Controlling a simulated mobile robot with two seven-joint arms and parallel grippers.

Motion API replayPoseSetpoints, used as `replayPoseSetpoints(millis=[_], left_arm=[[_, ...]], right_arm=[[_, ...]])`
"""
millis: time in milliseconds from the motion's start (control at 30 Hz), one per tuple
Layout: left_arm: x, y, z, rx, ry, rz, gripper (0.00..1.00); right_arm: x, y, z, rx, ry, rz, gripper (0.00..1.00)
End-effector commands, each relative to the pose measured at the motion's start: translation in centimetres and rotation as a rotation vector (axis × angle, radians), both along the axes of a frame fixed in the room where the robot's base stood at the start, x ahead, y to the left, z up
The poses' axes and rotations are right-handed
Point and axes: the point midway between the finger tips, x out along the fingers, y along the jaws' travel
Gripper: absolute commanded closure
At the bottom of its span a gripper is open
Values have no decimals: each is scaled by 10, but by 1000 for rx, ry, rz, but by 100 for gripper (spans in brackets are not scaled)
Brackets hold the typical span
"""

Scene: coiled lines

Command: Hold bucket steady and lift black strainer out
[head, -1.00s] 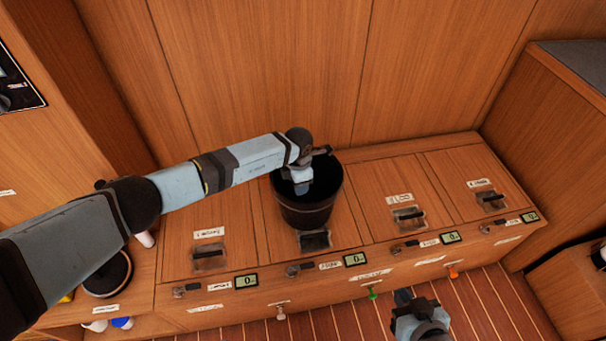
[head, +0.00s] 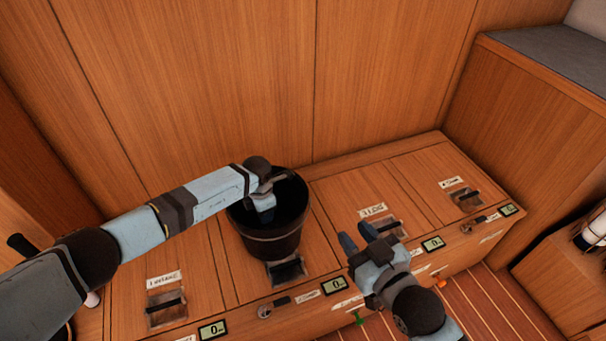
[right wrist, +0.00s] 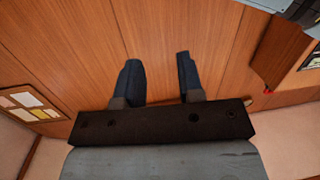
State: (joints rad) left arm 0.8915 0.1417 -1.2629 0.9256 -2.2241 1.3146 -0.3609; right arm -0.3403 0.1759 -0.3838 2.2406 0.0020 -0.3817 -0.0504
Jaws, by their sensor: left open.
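The dark bucket (head: 270,244) stands upright on the wooden bench top. My left gripper (head: 272,197) is open at the bucket's mouth, with a finger reaching down inside the rim. I cannot tell whether it touches the wall. The black strainer cannot be told apart from the dark inside of the bucket, which my left gripper partly covers. My right gripper (head: 358,238) is to the right of the bucket, apart from it, with its two fingers spread. In the right wrist view the fingers (right wrist: 158,80) are apart with nothing between them.
The wooden bench (head: 335,195) has lidded compartments with latches, labels and small displays (head: 334,285) along its front. A wooden wall rises close behind the bucket. A taller cabinet (head: 530,125) stands at the right. The bench top right of the bucket is mostly clear.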

Motion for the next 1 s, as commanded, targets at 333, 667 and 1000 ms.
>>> replayPoseSetpoints(millis=[333,667,1000], left_arm=[[0,0,0,0,0,0,57],[0,0,0,0,0,0,57],[0,0,0,0,0,0,57]], right_arm=[[105,52,28,-373,-190,116,65],[147,138,-27,-932,-180,593,65],[185,139,-67,-1493,-243,1189,65]])
